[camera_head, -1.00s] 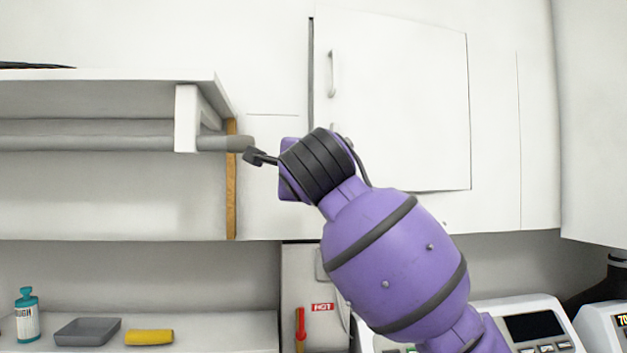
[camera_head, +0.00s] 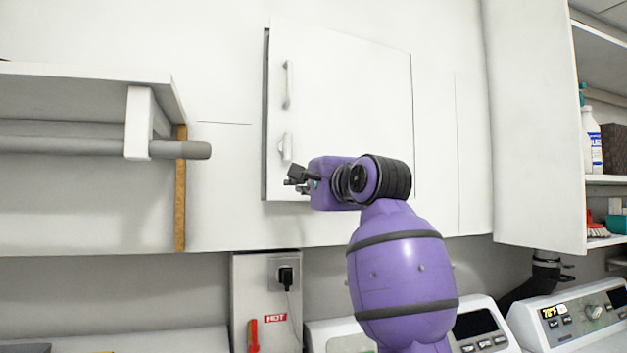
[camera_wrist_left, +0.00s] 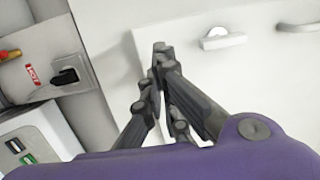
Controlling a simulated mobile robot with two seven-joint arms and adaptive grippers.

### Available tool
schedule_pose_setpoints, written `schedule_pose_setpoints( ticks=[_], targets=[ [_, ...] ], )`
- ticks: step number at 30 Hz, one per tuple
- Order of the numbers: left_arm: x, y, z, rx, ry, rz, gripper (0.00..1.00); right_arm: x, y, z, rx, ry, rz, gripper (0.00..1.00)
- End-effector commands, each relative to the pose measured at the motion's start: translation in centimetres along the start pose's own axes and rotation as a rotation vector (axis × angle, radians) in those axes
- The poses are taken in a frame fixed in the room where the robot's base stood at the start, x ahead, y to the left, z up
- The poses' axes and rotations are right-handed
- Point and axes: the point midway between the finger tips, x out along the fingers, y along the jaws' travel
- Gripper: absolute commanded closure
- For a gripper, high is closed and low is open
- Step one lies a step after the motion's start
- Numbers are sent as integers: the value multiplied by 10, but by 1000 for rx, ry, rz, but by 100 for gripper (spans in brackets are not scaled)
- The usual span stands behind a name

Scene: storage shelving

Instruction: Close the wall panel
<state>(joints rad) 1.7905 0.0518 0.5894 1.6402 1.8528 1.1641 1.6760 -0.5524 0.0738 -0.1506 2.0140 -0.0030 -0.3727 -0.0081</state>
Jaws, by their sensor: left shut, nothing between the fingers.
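The wall panel (camera_head: 345,100) is a white door in the white wall, with a bar handle (camera_head: 287,85) and a smaller latch (camera_head: 285,148) near its left side. A dark gap runs down its left edge, so it stands slightly ajar. My left gripper (camera_head: 292,180) is shut and empty, in front of the panel's lower left corner, below the latch. I cannot tell whether it touches the panel. In the left wrist view the closed fingers (camera_wrist_left: 158,65) are beside the panel's lower part (camera_wrist_left: 245,55), with the latch (camera_wrist_left: 215,40) to the right. My right gripper is not in view.
A white shelf (camera_head: 85,90) with a grey rod (camera_head: 180,150) juts out at left. Below are a grey socket box (camera_head: 265,300) with a plug and white machines (camera_head: 490,325). A tall white cabinet side (camera_head: 535,120) and stocked shelves stand at right.

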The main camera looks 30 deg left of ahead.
Motion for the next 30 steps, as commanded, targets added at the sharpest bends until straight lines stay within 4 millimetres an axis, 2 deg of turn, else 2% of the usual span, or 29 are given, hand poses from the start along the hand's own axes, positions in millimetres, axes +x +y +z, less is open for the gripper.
schedule_pose_setpoints(
  ticks=[3, 9, 14, 25, 30],
  targets=[
    [24, -3, 2, 2, -3, 0, 100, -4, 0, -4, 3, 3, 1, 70],
    [50, -2, 1, 1, -1, -1, 100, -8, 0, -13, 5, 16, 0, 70],
    [58, 0, 0, 1, 1, 1, 100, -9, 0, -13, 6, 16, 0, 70],
    [62, 0, 0, 2, 0, 1, 100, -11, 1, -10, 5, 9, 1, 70],
    [92, -2, 2, 1, 2, 3, 100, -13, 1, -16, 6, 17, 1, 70]
  ],
)
